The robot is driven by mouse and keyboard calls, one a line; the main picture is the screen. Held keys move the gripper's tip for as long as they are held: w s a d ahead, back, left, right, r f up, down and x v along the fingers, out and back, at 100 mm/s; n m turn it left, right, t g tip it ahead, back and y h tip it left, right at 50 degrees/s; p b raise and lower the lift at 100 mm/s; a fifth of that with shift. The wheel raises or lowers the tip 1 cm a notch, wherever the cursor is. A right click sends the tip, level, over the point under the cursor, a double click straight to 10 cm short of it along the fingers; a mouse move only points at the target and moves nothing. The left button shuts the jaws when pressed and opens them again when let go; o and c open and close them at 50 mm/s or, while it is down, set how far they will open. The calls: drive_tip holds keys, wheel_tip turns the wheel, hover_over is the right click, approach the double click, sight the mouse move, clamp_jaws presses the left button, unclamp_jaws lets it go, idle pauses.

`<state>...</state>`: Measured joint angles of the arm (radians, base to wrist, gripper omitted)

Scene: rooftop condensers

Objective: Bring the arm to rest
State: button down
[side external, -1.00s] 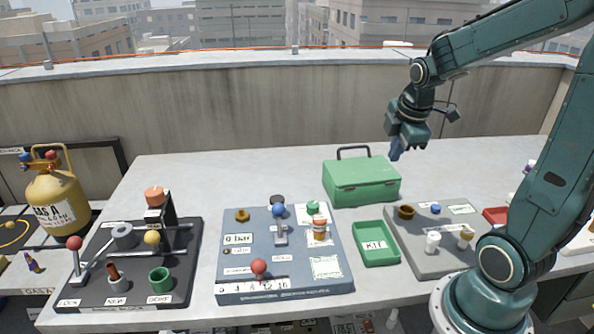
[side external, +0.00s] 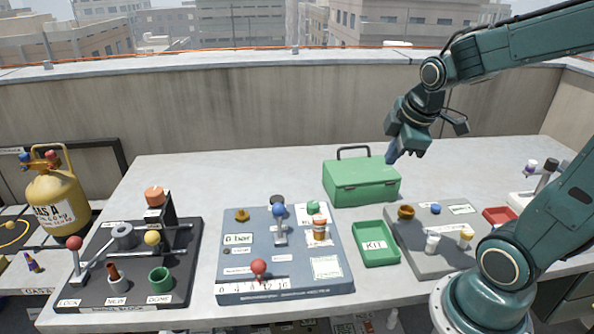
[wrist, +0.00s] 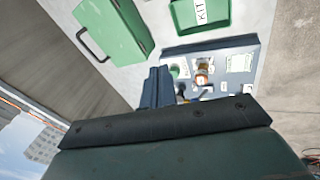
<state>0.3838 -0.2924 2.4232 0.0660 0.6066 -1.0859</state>
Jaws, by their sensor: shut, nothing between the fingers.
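My gripper (side external: 391,153) is in the air at the upper right of the side view, above and just right of the closed green toolbox (side external: 362,182). It points down and left, clear of the table. In the wrist view, its fingers (wrist: 157,88) are together with nothing between them. The toolbox (wrist: 112,32) also shows there at the upper left.
A green KIT tray (side external: 376,244) lies in front of the toolbox. A blue-grey board (side external: 236,275) with levers stands centre, a grey board (side external: 420,262) right, a dark board (side external: 130,280) left. A yellow gas cylinder (side external: 60,200) stands far left. The table's back left is bare.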

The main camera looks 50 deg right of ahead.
drive_tip(key=s+a+r+m+y, duration=0.1)
drive_tip(key=s+a+r+m, duration=0.1)
drive_tip(key=a, duration=0.4)
drive_tip(key=s+a+r+m+t+y, duration=0.1)
drive_tip(key=s+a+r+m, duration=0.2)
drive_tip(key=s+a+m, duration=0.2)
drive_tip(key=shift+s+a+t, duration=0.3)
drive_tip(key=shift+s+a, duration=0.05)
drive_tip(key=shift+a, duration=0.1)
idle(0.5)
